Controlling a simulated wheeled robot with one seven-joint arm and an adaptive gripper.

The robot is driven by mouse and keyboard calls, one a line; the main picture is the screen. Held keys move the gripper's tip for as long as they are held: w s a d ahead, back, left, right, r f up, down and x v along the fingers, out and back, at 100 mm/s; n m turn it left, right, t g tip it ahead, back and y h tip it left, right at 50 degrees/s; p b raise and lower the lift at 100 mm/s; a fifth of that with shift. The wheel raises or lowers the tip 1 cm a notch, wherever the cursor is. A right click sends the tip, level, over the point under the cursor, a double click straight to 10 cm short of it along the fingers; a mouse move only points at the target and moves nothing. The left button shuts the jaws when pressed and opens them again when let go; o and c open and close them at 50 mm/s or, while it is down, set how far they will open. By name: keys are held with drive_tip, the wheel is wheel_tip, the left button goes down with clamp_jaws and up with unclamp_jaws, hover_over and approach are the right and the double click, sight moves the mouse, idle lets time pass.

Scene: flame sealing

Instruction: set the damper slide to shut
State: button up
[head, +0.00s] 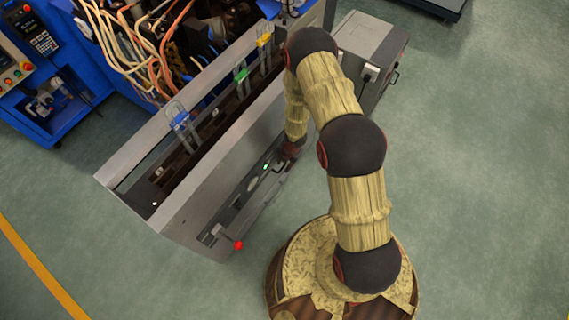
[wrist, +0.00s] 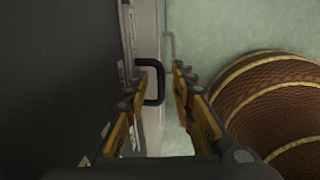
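A grey metal machine housing (head: 217,170) has a front panel with a slot, small fittings and a green light (head: 265,166). My gripper (head: 282,163) is low at the right part of this panel, largely hidden under my arm in the head view. In the wrist view, my gripper (wrist: 159,80) is open, with its two yellow-and-dark fingers apart. A black C-shaped handle (wrist: 158,82) sits on a pale panel edge between the fingers. I cannot tell whether a finger touches it. A red ball knob (head: 238,244) sits at the panel's lower left. No label shows which part is the damper slide.
Blue, green and yellow clips (head: 240,75) holding clear pieces stand along the housing's top slot. A blue cabinet with orange hoses (head: 140,45) is behind. A grey box (head: 365,50) stands at the back right. Open green floor (head: 480,180) lies to the right.

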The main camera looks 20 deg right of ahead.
drive_tip(key=shift+c, duration=1.2)
clamp_jaws()
